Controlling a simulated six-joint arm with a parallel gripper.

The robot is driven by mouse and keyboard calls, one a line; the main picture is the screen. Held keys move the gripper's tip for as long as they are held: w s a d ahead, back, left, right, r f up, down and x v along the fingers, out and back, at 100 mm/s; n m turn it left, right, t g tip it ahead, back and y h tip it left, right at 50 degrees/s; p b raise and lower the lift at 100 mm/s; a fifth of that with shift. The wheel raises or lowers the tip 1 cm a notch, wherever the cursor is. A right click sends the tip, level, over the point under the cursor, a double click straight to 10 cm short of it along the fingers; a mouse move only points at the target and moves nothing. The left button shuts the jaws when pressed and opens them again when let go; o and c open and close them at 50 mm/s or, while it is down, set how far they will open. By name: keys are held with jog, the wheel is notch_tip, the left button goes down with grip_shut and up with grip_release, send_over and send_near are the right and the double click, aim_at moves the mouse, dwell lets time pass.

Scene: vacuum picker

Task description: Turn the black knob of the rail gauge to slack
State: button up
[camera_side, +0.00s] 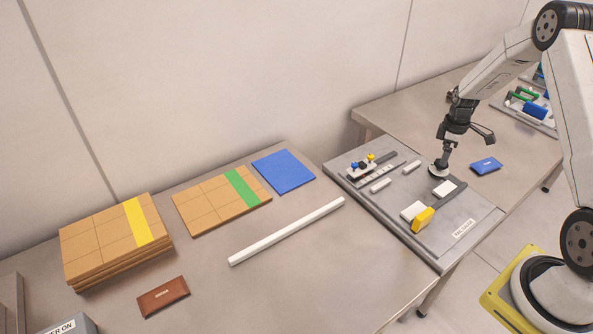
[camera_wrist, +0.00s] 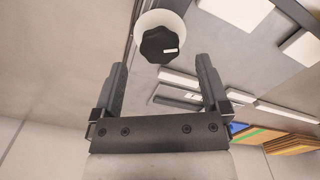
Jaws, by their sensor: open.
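The black knob (camera_wrist: 158,45) shows in the wrist view. It has a lobed edge and a short white mark towards its right side, and it sits on a pale round dial (camera_wrist: 167,18). No words on the dial can be read. My gripper (camera_wrist: 162,64) is open, its two dark fingers apart, with the knob just past the fingertips and roughly centred between them. In the side view my gripper (camera_side: 441,160) points down over the back right part of the grey rail gauge board (camera_side: 375,205).
The board also carries white blocks (camera_side: 443,189), a yellow block (camera_side: 423,219) and small blue and yellow knobs (camera_side: 371,157). A blue pouch (camera_side: 486,165) lies right of my gripper. A white bar (camera_side: 287,231), tan panels (camera_side: 215,205) and a brown pouch (camera_side: 163,297) lie left.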

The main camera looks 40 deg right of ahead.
jog(key=shift+r, duration=2.55)
jog(key=shift+w+a+r, duration=0.15)
jog(key=shift+a+r, duration=0.05)
jog(key=shift+a, duration=0.25)
jog(key=s+a+r+m+t, duration=0.1)
jog(key=a+r+m, duration=0.3)
jog(key=a, duration=1.3)
jog(key=s+a+r+m+t, duration=0.1)
jog(key=s+a+r, duration=0.2)
jog(key=s+a, duration=0.7)
jog(key=a, duration=0.3)
jog(key=shift+a+m+t, duration=0.3)
jog(key=shift+a+m, duration=0.05)
jog(key=shift+m, duration=0.05)
